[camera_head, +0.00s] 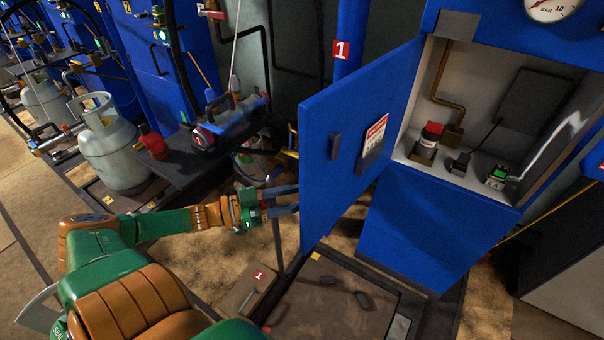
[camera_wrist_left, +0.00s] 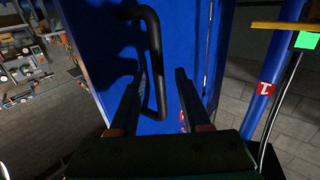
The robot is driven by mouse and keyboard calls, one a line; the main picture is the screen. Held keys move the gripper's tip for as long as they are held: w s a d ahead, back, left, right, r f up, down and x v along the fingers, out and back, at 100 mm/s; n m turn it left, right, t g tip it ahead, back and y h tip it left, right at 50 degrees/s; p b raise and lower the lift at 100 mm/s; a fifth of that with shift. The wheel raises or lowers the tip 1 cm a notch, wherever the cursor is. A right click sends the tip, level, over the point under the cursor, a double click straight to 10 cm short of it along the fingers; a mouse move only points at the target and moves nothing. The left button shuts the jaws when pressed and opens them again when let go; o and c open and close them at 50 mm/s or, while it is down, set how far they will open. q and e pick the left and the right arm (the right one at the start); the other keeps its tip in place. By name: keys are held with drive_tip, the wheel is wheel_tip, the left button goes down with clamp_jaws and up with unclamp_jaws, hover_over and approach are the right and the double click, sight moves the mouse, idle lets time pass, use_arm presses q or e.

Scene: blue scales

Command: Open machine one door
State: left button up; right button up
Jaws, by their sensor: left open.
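The blue door (camera_head: 325,150) of machine one stands swung open to the left of its blue cabinet (camera_head: 425,225), showing its inner face with a label and a small dark latch. My left gripper (camera_head: 288,200) is at the door's free edge, on its outer side, with the fingertips partly hidden behind the door. In the left wrist view, the black bar handle (camera_wrist_left: 155,62) on the door's blue outer face lies between the two open fingers (camera_wrist_left: 160,100). I cannot tell whether a finger touches it. My right gripper is not in view.
The open cabinet holds a red-capped container (camera_head: 427,140) and a small device (camera_head: 496,175). A blue post (camera_head: 350,40) with a red "1" tag stands behind the door. A dark shelf (camera_head: 190,160) and grey gas cylinder (camera_head: 108,150) are at left. A dark platform (camera_head: 330,300) lies below.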

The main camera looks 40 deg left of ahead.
use_arm(q)
drive_tip(key=p+v, duration=0.1)
drive_tip(key=v, duration=0.4)
drive_tip(key=shift+s+a+r, duration=0.1)
drive_tip(key=shift+s+a, duration=0.1)
drive_tip(key=shift+s, duration=0.05)
drive_tip(key=s+a+f+n+g+y+p, duration=0.2)
drive_tip(key=s+f+n+g+y+p, duration=0.25)
drive_tip(key=f, duration=0.55)
drive_tip(key=s+a+f+n+g+y+p, duration=0.1)
drive_tip(key=s+f+y+p, duration=0.2)
drive_tip(key=s+f+y, duration=0.5)
drive_tip(key=s+d+f+g+h+p, duration=0.1)
drive_tip(key=s+d+f+g, duration=0.3)
drive_tip(key=d, duration=0.4)
drive_tip(key=s+d+f+m+g+h+p, duration=0.1)
drive_tip(key=s+d+f+g+p, duration=0.1)
drive_tip(key=s+d+f+g, duration=0.2)
drive_tip(key=s+d+f, duration=0.2)
drive_tip(key=s+d, duration=0.2)
drive_tip(key=shift+s+p, duration=0.3)
drive_tip(key=shift+p, duration=0.05)
